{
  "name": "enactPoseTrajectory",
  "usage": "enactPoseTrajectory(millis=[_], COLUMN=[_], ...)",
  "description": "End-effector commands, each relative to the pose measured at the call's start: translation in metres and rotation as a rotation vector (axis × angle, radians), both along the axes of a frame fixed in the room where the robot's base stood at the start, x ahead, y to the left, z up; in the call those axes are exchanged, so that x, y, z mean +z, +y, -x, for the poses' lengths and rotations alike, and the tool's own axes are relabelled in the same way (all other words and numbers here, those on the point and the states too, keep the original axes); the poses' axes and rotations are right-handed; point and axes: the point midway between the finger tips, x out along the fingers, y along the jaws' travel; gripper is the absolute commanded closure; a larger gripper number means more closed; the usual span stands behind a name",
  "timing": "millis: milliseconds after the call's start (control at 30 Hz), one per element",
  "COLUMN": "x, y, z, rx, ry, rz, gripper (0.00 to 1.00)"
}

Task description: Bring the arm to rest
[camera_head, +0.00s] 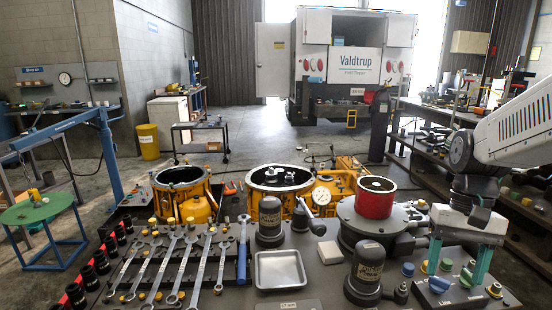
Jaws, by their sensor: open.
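My gripper (460,262) hangs at the right over the work table, pointing down. Its two teal fingers are spread apart, one on each side, with nothing visible held between them. My white arm (515,130) comes in from the right edge above it. I cannot tell whether the fingertips touch anything there.
Left of my gripper stand a grey housing with a red cylinder (375,197) and a dark motor-like unit (366,270). A metal tray (280,269) and several wrenches (200,270) lie further left. Yellow housings (282,184) stand behind. The floor beyond is mostly clear.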

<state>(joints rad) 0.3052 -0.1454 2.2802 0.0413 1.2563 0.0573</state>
Motion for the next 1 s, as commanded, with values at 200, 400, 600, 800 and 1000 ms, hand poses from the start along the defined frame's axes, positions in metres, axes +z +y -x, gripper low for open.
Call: enactPoseTrajectory(millis=[200,400,600,800,1000], x=[0.020,0.027,0.037,0.041,0.041], y=[0.044,0.069,0.082,0.086,0.086], z=[0.059,0.101,0.116,0.117,0.117], rx=[0.176,0.297,0.356,0.376,0.374], ry=[-0.131,-0.251,-0.340,-0.358,-0.358], rz=[0.049,0.082,0.094,0.094,0.094], gripper=[0.36,0.36,0.36,0.36,0.36])
